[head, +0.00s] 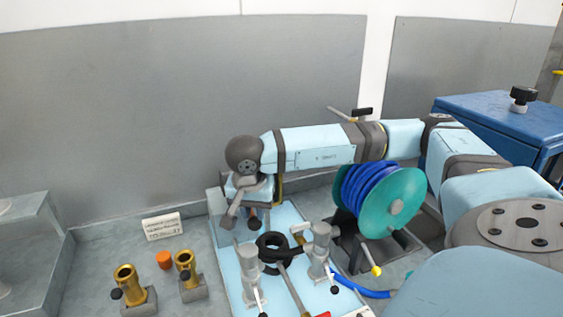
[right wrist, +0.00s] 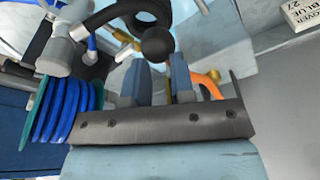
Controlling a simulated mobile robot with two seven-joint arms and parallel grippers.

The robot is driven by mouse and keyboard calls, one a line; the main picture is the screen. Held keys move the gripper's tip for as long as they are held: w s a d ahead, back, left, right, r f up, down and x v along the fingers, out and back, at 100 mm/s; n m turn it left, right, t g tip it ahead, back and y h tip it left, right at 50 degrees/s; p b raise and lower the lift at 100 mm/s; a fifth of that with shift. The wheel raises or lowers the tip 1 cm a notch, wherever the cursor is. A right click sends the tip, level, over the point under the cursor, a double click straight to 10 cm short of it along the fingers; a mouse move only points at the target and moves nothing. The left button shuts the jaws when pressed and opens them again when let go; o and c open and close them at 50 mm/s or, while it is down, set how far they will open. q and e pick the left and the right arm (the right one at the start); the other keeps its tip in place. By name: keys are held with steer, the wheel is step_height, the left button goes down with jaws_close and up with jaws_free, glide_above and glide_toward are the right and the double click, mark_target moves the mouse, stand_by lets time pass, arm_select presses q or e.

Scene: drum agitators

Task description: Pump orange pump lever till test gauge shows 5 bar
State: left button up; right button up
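My right gripper (head: 241,215) points down over the back of the pale blue tray (head: 232,285). In the right wrist view its two fingers (right wrist: 160,75) stand apart, with a narrow gap between them. A black ball (right wrist: 158,43) shows at the fingertips; I cannot tell whether they touch it. A curved orange piece (right wrist: 208,82), possibly the pump lever, shows just beside the fingers. In the head view the lever cannot be made out behind my gripper. No gauge dial can be read in either view. My left gripper is not in view.
Grey fittings with black-knobbed handles (head: 319,250) and a black hose ring (head: 272,246) crowd the tray. A teal reel with blue hose (head: 390,203) stands to the right. Brass fittings (head: 126,280), an orange cup (head: 164,260) and a white sign (head: 162,226) are left.

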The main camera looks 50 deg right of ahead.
mark_target(254, 217)
steer(key=x, duration=0.1)
steer(key=b+x, duration=0.2)
steer(key=shift+s+a+f, duration=0.1)
steer(key=shift+a+f, duration=0.15)
steer(key=shift+f, duration=0.05)
steer(key=r+p, duration=0.1)
steer(key=r, duration=0.1)
steer(key=r+p, duration=0.2)
steer(key=r, duration=0.1)
steer(key=r+p, duration=0.1)
steer(key=r, duration=0.1)
steer(key=shift+w+r+p, duration=0.15)
steer(key=shift+w+p, duration=0.2)
arm_select(q)
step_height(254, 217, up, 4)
steer(key=p, duration=0.3)
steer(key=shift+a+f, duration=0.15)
arm_select(e)
steer(key=d+v, duration=0.1)
steer(key=v, duration=0.6)
steer(key=shift+w+d+r, duration=0.2)
steer(key=shift+w+r, duration=0.05)
steer(key=shift+w, duration=0.3)
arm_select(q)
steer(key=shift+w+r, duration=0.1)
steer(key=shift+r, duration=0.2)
